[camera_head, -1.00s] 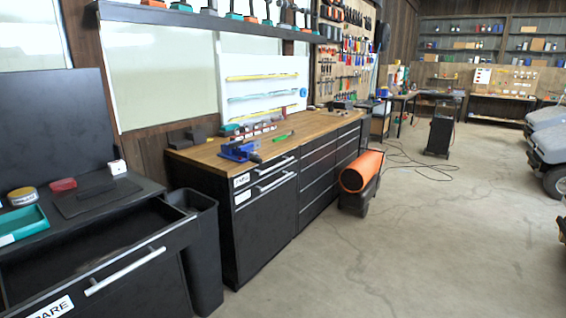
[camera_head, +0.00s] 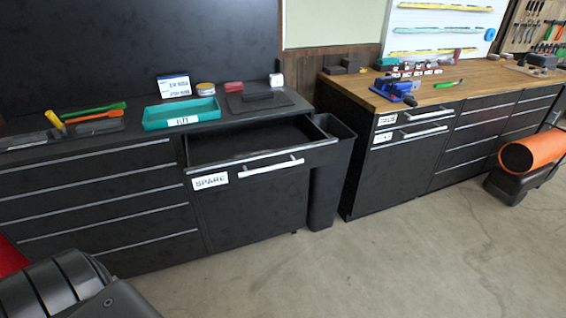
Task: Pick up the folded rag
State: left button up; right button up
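I cannot pick out a folded rag for certain. A small red item (camera_head: 233,87) lies at the back of the black cabinet top, beside a round yellowish tin (camera_head: 205,89); it is too small to tell whether it is cloth. A flat dark item (camera_head: 258,102) lies in front of it. The drawer labelled SPARE (camera_head: 247,171) stands open below, and its visible inside looks empty. Neither of my grippers shows; only a dark part of my own body is at the bottom left.
A teal tray (camera_head: 182,114) and a white card (camera_head: 174,85) stand on the cabinet top, with tools at its left end. A black bin (camera_head: 326,182) stands between cabinet and wooden bench (camera_head: 385,99). An orange roll (camera_head: 535,150) is at right. The floor in front is clear.

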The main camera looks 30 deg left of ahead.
aim_at(231, 87)
jog(key=u, duration=1.45)
